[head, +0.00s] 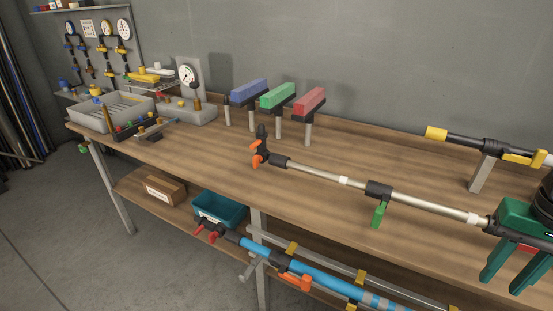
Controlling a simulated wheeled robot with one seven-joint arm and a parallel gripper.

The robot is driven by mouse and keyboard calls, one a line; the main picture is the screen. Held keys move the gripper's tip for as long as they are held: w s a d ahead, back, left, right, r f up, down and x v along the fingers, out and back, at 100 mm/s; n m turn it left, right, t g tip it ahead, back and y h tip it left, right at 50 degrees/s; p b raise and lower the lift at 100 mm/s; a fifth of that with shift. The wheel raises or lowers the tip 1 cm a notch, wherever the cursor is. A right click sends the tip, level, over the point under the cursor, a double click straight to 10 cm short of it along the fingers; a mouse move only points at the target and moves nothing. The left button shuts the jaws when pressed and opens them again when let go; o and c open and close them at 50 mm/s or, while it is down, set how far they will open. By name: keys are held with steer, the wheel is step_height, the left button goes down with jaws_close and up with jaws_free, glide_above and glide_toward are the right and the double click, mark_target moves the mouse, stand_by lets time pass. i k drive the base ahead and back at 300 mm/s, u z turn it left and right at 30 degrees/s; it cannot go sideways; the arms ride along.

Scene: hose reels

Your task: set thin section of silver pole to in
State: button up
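A silver pole lies above the workbench, running from the middle of the head view to the lower right. Its thin section (315,173) is on the left, with a pale band on it. A black clamp collar (378,189) with a green lever (379,214) hanging down joins it to the thicker section (430,207). The left end carries a black fitting (262,132) with orange parts. The right end goes into a green and black holder (515,218). A length of the thin section shows outside the collar. My gripper is not in view.
The wooden workbench (230,155) is clear in front of the pole. Blue, green and red blocks (277,96) stand on posts behind it. A yellow-ended black pole (465,139) rests at right. Grey trays (112,110) stand at left. A blue pole (320,275) lies below.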

mark_target(275, 159)
steer(key=u, duration=0.05)
steer(key=k, duration=0.75)
steer(key=u, duration=0.8)
steer(key=i, duration=1)
steer(key=z, duration=0.05)
